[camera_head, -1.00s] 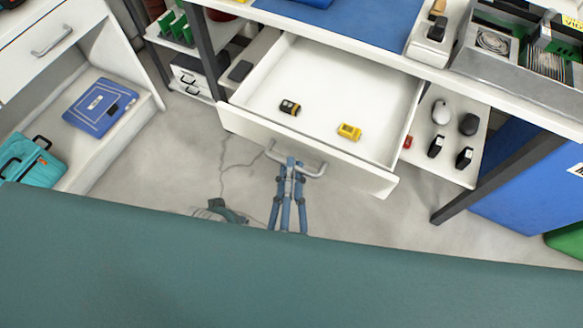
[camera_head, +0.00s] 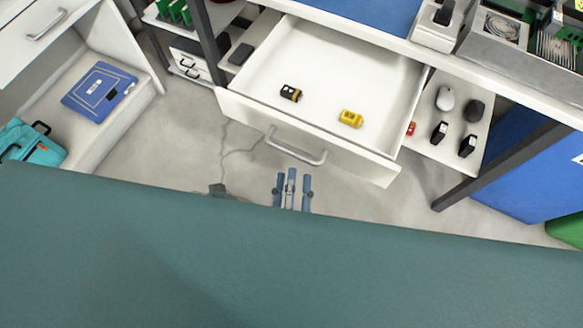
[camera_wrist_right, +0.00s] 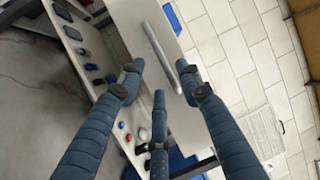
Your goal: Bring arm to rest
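My right gripper (camera_head: 292,176) is below the drawer handle (camera_head: 296,146) in the head view, clear of it. In the right wrist view its blue fingers (camera_wrist_right: 158,82) are spread apart with nothing between them; the handle (camera_wrist_right: 160,50) shows beyond the fingertips. Only a small dark tip of what looks like my left gripper (camera_head: 217,189) shows at the edge of the teal surface; its fingers are hidden. The white drawer (camera_head: 246,104) is pulled open under the worktop. It holds a black-and-yellow item (camera_head: 290,93) and a yellow item (camera_head: 351,118).
A shelf right of the drawer holds a white mouse (camera_head: 445,98), a dark mouse (camera_head: 474,110) and small black items. A blue case (camera_head: 100,92) lies on the left shelf, near a turquoise case (camera_head: 32,146). Grey floor (camera_head: 190,135) is open between them.

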